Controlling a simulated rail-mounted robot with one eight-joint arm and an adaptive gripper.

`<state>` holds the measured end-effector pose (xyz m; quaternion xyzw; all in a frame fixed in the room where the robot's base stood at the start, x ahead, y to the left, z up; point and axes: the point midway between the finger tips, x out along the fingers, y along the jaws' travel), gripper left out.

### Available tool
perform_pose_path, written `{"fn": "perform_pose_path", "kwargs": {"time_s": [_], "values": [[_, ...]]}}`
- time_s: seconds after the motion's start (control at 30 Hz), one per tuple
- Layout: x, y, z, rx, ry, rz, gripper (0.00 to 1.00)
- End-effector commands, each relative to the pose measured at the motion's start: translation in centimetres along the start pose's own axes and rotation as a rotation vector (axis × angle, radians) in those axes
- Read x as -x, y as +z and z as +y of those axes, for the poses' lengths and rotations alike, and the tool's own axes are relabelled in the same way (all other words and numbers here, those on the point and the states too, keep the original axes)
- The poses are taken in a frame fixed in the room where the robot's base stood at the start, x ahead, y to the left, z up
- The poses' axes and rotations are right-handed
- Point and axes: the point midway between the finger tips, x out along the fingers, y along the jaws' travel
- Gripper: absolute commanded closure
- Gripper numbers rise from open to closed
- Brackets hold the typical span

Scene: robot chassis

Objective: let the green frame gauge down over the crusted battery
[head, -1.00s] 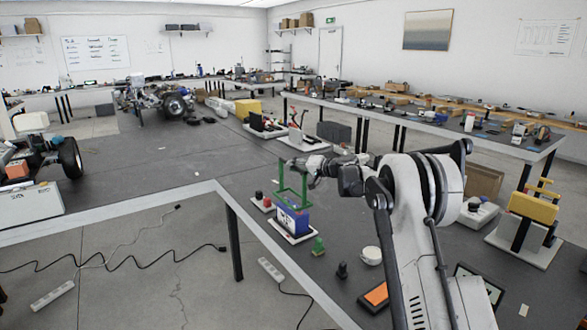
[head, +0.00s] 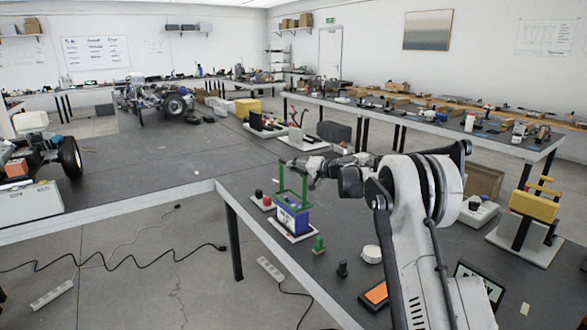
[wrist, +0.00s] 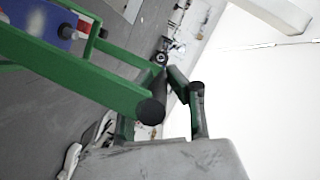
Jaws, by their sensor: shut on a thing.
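The green frame gauge (head: 279,178) is an open upright frame, held by its top by my gripper (head: 294,166), which is shut on it. The battery (head: 293,220) is a blue block on a white base plate. The frame stands directly above it in the head view, its lower part meeting the battery's top edge in the picture; I cannot tell whether they touch. In the wrist view the green frame (wrist: 75,75) crosses the left side, with part of the blue battery (wrist: 40,18) at the top left corner.
A red-and-black item (head: 264,200) on a white plate is left of the battery. A small green piece (head: 319,245), a black knob (head: 342,268) and a white round object (head: 371,254) stand in front and to the right. The bench edge lies close on the left.

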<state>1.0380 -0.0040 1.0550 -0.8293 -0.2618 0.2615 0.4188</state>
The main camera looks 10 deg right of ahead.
Motion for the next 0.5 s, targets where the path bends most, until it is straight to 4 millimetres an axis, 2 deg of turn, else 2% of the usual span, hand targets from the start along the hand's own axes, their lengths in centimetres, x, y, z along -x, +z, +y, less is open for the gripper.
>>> {"fn": "perform_pose_path", "kwargs": {"time_s": [0.5], "values": [[-0.25, 0.59, 0.96, 0.000, 0.000, 0.000, 1.00]]}}
